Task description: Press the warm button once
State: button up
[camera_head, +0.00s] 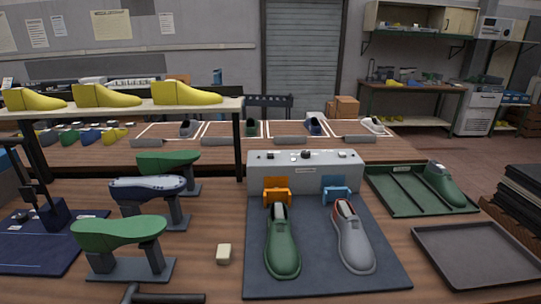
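A grey control box (300,168) stands at the back of a dark blue mat (312,277) in the middle of the near table. Several small dark and light controls (306,155) sit on its top; they are too small to tell which is the warm button. An orange bracket (277,189) is on the left of its front and a blue bracket (337,187) on the right. A green shoe last (282,246) lies before the orange bracket, a grey one (353,240) before the blue bracket. I cannot make out my gripper in this view.
Green lasts (118,231) and a blue one (148,187) stand on dark stands at left. Yellow lasts (107,96) line a raised shelf. A small cream block (223,254) lies left of the mat. A green tray (408,203) and an empty dark tray (472,258) are at right.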

grip_shut()
dwell(1.1)
